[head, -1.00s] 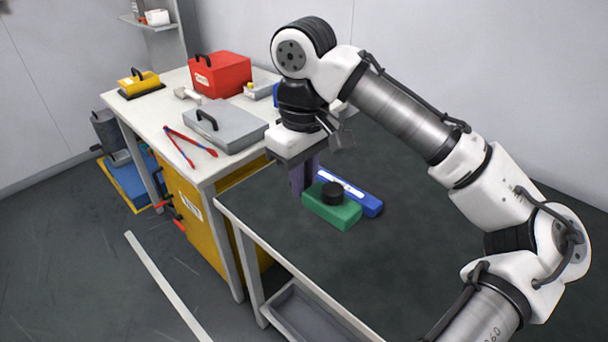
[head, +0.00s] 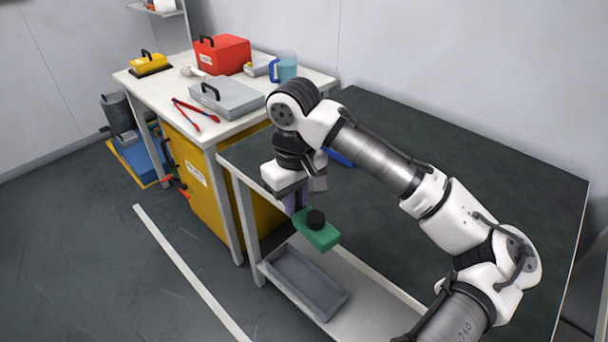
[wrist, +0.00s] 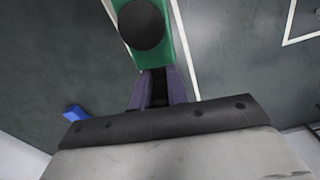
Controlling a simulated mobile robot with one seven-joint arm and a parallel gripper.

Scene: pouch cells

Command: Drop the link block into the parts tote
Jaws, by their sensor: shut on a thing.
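The link block, green with a round black knob on top (head: 321,236), is held up in my gripper (head: 297,203). In the wrist view the gripper's purple fingers (wrist: 158,88) are shut on one end of the green block (wrist: 153,57). The parts tote, a grey open tray (head: 284,272), sits on the low shelf below the dark table top. The block shows above and slightly right of the tote's back edge in the head view. The tote looks empty where its inside shows.
A blue block (head: 340,158) lies on the dark table (head: 480,200), partly behind my arm; it also shows in the wrist view (wrist: 75,113). The white bench (head: 160,85) to the left holds a red box (head: 222,55), a grey case (head: 227,99) and red-and-blue pliers (head: 195,110).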

